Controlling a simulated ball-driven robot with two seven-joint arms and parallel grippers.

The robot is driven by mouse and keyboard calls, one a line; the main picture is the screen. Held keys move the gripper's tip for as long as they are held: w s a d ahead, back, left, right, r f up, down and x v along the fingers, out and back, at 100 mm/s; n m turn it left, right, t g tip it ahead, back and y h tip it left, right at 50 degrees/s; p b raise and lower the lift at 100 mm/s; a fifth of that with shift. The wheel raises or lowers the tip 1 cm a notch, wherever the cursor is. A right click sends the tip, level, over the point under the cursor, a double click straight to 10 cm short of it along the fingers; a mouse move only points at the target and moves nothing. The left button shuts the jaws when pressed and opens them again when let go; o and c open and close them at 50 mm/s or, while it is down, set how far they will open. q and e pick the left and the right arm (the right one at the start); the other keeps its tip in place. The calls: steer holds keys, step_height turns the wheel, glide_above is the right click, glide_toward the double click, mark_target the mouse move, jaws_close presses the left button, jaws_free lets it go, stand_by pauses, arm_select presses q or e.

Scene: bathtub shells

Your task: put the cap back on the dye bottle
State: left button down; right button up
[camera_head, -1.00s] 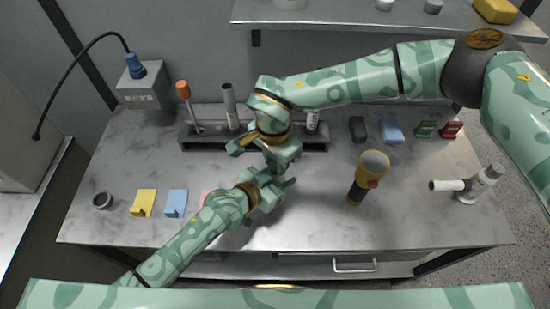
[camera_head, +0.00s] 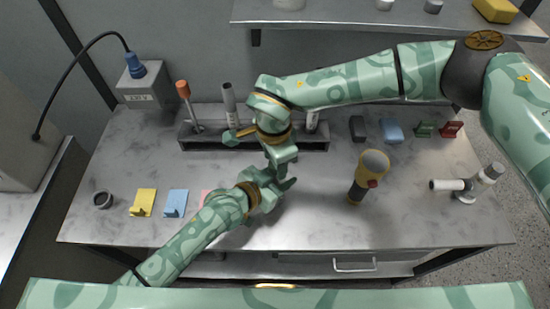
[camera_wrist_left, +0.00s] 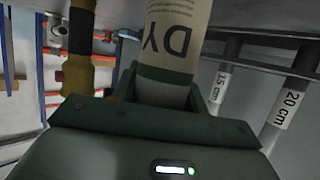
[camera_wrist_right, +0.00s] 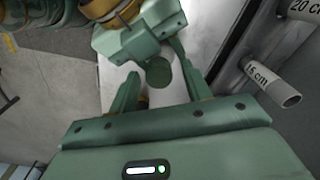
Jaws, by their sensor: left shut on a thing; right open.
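My left gripper (camera_head: 278,186) comes in from the lower left over the middle of the bench. It is shut on the dye bottle (camera_wrist_left: 176,45), a cream bottle with a "DY" label, seen between its fingers in the left wrist view. In the head view the grippers hide the bottle. My right gripper (camera_head: 281,155) is just above the left one, open. I cannot tell how the disc sits on the bottle.
A grey rack (camera_head: 315,145) with upright tubes stands behind the grippers. Yellow (camera_head: 143,202) and blue (camera_head: 175,202) pieces lie at left. The front right bench is clear.

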steer(key=shift+r, duration=2.3)
steer(key=o, duration=0.5)
steer(key=shift+o, duration=0.2)
step_height(320, 180, up, 12)
steer(key=shift+s, duration=0.15)
steer(key=shift+a, duration=0.1)
arm_select(q)
steer(key=c, duration=0.7)
jaws_free()
